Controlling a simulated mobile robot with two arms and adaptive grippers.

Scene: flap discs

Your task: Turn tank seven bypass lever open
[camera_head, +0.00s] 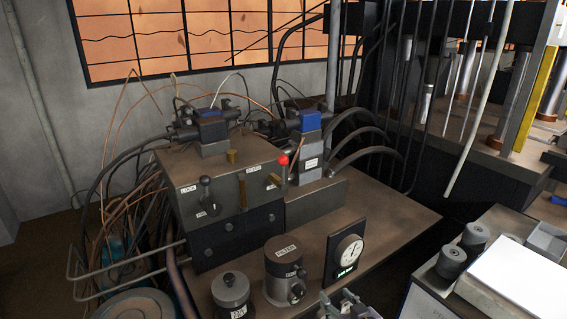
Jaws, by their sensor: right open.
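A grey valve block (222,170) stands on the bench. On its front is a lever with a black ball knob (205,181), knob up, beside a plate reading LOCK. A lever with a red ball knob (283,160) rises at the block's right edge, near a brass-coloured piece (273,181). No label naming tank seven or bypass is legible, so I cannot tell which lever it is. My right gripper (347,304) shows at the bottom edge, partly cut off, in front of the gauge and well apart from the levers. It is open. My left gripper is not in view.
Hoses and copper lines crowd the left. The bench top (385,215) is clear at right. A white-topped box (520,277) is lower right.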

